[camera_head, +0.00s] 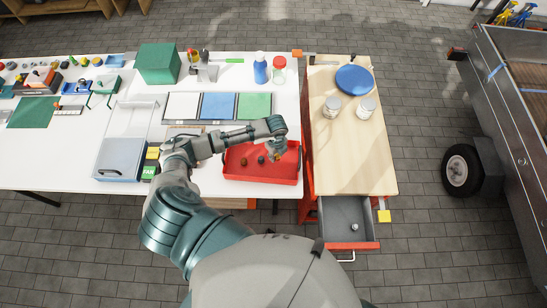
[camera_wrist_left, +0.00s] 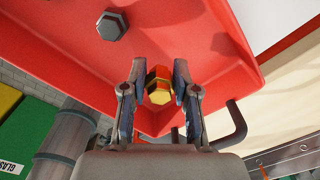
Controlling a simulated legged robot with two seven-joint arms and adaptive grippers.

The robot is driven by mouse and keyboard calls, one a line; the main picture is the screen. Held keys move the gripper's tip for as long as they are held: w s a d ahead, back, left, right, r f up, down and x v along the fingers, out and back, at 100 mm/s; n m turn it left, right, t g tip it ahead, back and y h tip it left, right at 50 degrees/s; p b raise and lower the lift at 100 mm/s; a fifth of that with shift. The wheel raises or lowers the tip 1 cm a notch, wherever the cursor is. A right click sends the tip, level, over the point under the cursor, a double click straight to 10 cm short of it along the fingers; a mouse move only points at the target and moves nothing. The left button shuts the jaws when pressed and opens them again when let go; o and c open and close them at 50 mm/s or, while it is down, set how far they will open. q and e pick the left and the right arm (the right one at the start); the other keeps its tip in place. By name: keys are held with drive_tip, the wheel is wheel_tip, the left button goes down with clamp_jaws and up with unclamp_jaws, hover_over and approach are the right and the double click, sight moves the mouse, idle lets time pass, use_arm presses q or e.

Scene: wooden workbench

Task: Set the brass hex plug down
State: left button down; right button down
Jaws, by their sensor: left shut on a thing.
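The brass hex plug (camera_wrist_left: 159,86) sits between the two fingers of my left gripper (camera_wrist_left: 160,78) in the left wrist view. The gripper is shut on it. Below it is the red tray (camera_wrist_left: 222,52), which stands on the white table in the head view (camera_head: 262,179). In the head view my left gripper (camera_head: 276,151) is over the right part of this tray, and the plug is mostly hidden there. I cannot tell whether the plug touches the tray floor. My right gripper is not in view.
A dark hex bolt (camera_wrist_left: 112,25) lies in the tray near the plug. A wooden-topped cabinet (camera_head: 350,150) with an open grey drawer (camera_head: 335,232) stands right of the table. White, blue and green panels (camera_head: 219,106) lie behind the tray.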

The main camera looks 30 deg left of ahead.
sight(278, 163)
use_arm(q)
drive_tip(key=shift+d+f, duration=0.3)
drive_tip(key=shift+d, duration=0.1)
drive_tip(key=f, duration=0.1)
drive_tip(key=d+f, duration=0.1)
drive_tip(key=f, duration=0.1)
drive_tip(key=shift+w+d, duration=0.1)
drive_tip(key=shift+d, duration=0.1)
drive_tip(key=shift+a+f, duration=0.1)
drive_tip(key=shift+a, duration=0.45)
drive_tip(key=shift+a+f, duration=0.35)
drive_tip(key=shift+a, duration=0.05)
drive_tip(key=c, duration=1)
unclamp_jaws()
drive_tip(key=shift+s, duration=0.2)
drive_tip(key=shift+o, duration=0.6)
drive_tip(key=shift+d, duration=0.35)
drive_tip(key=shift+w+d+r, duration=0.1)
drive_tip(key=shift+w+d, duration=0.05)
drive_tip(key=shift+d, duration=0.15)
drive_tip(key=shift+a, duration=0.15)
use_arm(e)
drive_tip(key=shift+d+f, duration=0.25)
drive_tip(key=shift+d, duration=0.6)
use_arm(q)
drive_tip(key=shift+a+r, duration=0.1)
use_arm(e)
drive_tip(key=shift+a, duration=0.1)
